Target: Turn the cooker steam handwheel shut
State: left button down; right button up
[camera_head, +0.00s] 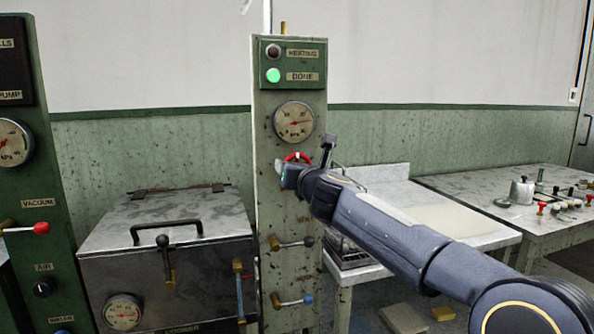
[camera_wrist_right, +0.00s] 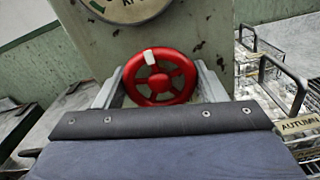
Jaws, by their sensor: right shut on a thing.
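The red steam handwheel (camera_head: 298,158) is on the green-cream panel post (camera_head: 290,205), below a round gauge (camera_head: 294,121). In the right wrist view the handwheel (camera_wrist_right: 160,77) faces me, with a white mark on its rim at the upper left of centre. My right gripper (camera_wrist_right: 160,88) has one finger on each side of the wheel and is shut on it. In the head view my right gripper (camera_head: 290,168) covers the lower part of the wheel. My left gripper is not in view.
A green DONE lamp (camera_head: 273,75) is lit on the post; the HEATING lamp (camera_head: 273,51) looks dark. Two levers, black-knobbed (camera_head: 308,241) and blue-knobbed (camera_head: 307,299), stick out below. A lidded metal cooker (camera_head: 165,245) stands left; a white table (camera_head: 440,210) stands right.

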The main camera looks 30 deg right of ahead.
jog(key=shift+f, duration=0.15)
dwell(0.3)
jog(key=o, duration=1)
jog(key=v, duration=0.7)
jog(key=shift+s+b, duration=0.3)
jog(key=shift+s, duration=0.1)
jog(key=shift+a, duration=0.1)
